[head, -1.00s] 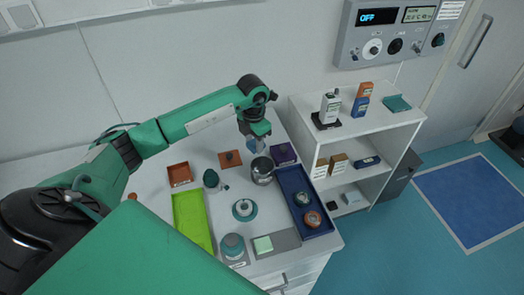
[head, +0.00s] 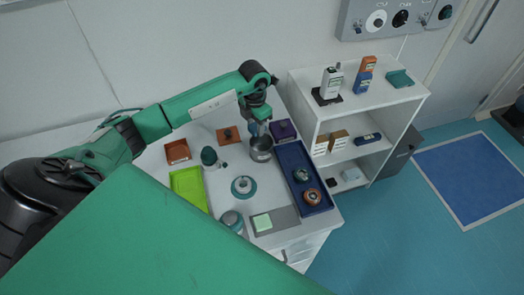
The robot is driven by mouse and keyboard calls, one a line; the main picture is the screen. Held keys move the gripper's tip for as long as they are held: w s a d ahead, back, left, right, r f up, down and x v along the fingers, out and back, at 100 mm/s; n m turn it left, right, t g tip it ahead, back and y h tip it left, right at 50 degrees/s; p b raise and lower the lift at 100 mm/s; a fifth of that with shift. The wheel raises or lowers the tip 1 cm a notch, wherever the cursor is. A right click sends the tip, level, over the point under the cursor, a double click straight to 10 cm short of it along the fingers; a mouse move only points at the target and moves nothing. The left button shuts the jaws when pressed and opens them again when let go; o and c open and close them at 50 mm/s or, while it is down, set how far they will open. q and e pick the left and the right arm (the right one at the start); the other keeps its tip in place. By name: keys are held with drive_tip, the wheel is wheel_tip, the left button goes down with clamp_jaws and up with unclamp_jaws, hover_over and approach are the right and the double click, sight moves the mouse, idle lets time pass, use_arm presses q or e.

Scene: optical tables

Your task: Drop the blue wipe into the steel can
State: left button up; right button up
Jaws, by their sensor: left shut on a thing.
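The steel can (head: 261,153) stands upright on the white table, near the back right of the tabletop. My left gripper (head: 256,123) reaches in from the left and points down just behind and above the can's rim. It is shut on the blue wipe (head: 253,130), of which only a small blue patch shows below the fingers. The wipe appears close to the can's back rim. I cannot tell whether it is over the opening or touching the rim. My right gripper is out of view.
Beside the can are a purple box (head: 283,130), a dark blue tray (head: 292,168) with round items, and an orange-brown tray (head: 229,136). A dark green bulb-shaped item (head: 209,156) and a lime tray (head: 188,188) lie left. A white shelf (head: 315,112) stands right.

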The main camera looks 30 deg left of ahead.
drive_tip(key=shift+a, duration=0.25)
use_arm(q)
drive_tip(key=o, duration=1)
drive_tip(key=shift+r, duration=0.1)
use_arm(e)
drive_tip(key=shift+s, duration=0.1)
use_arm(q)
drive_tip(key=shift+r+b, duration=0.3)
drive_tip(key=shift+r, duration=0.1)
wheel_tip(320, 180, up, 13)
drive_tip(key=b, duration=0.4)
drive_tip(key=shift+f, duration=0.1)
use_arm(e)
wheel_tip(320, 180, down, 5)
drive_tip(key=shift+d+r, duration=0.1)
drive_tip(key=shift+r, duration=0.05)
